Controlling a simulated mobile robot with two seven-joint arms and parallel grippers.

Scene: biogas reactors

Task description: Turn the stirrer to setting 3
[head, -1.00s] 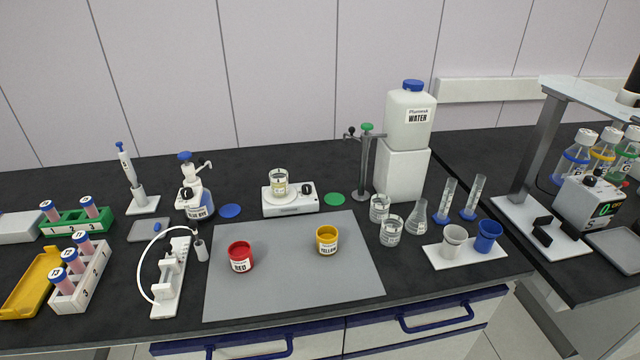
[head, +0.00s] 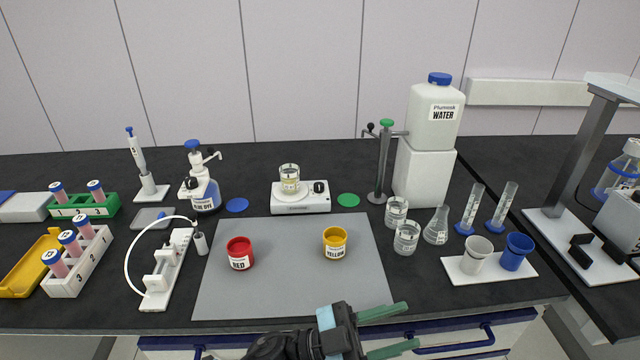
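A white stirrer (head: 301,206) stands at the back middle of the bench, behind the grey mat. Its black knob (head: 320,188) is on the right of its top; the setting is too small to read. A glass beaker (head: 289,178) with pale yellow contents sits on its plate. My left gripper (head: 410,325) is at the bottom of the head view, in front of the mat and well short of the stirrer. Its two green fingers are apart and point right, with nothing between them. My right gripper is out of view.
Red (head: 240,253) and yellow (head: 334,243) jars stand on the grey mat (head: 285,285). A green disc (head: 348,200) lies right of the stirrer, near a metal stand (head: 382,165). Glass beakers (head: 405,238) stand farther right. The blue dye bottle (head: 203,190) stands left.

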